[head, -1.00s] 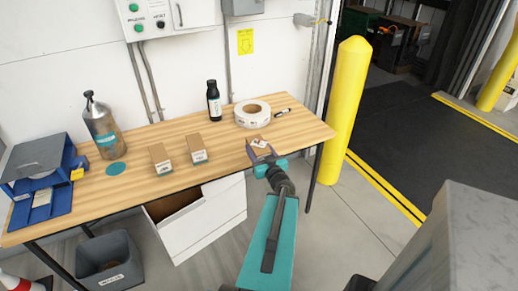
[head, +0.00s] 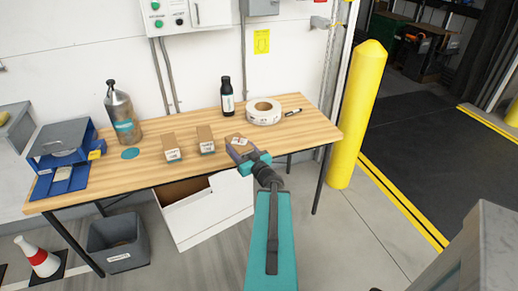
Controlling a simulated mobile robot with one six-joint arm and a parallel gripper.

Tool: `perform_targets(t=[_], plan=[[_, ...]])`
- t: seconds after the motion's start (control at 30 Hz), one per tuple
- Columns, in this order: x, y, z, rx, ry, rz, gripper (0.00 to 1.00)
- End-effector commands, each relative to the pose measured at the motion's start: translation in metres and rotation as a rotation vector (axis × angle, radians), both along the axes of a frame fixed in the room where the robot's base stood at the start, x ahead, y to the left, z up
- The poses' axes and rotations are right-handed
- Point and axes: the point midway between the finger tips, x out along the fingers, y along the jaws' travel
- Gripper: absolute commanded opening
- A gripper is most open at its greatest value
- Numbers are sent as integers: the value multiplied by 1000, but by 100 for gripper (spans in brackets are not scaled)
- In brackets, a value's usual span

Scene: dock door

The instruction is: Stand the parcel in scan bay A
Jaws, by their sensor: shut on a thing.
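My gripper (head: 246,156) is over the right part of the wooden table, seen from behind, shut on a small brown parcel (head: 239,142) with a pale label. The parcel is just right of two other small brown cartons, a left one (head: 171,148) and a right one (head: 206,139), which stand on the table. I cannot tell whether the held parcel touches the tabletop. My gripper hides its near side. A blue open-fronted unit (head: 62,143) sits at the table's left end. No marking for bay A is readable.
The table (head: 290,136) also bears a metal bottle (head: 123,112), a teal disc (head: 130,153), a black bottle (head: 227,97), a tape roll (head: 263,113) and a marker (head: 293,112). A grey bin (head: 118,243) and an open white box (head: 205,212) are below. A yellow bollard (head: 355,115) stands right.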

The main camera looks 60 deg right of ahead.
Motion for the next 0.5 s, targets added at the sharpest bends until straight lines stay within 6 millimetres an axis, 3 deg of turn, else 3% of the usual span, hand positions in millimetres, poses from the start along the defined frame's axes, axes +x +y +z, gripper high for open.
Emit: perform_targets(t=[0.5], plan=[[104,116,26,-5,-11,280,20]])
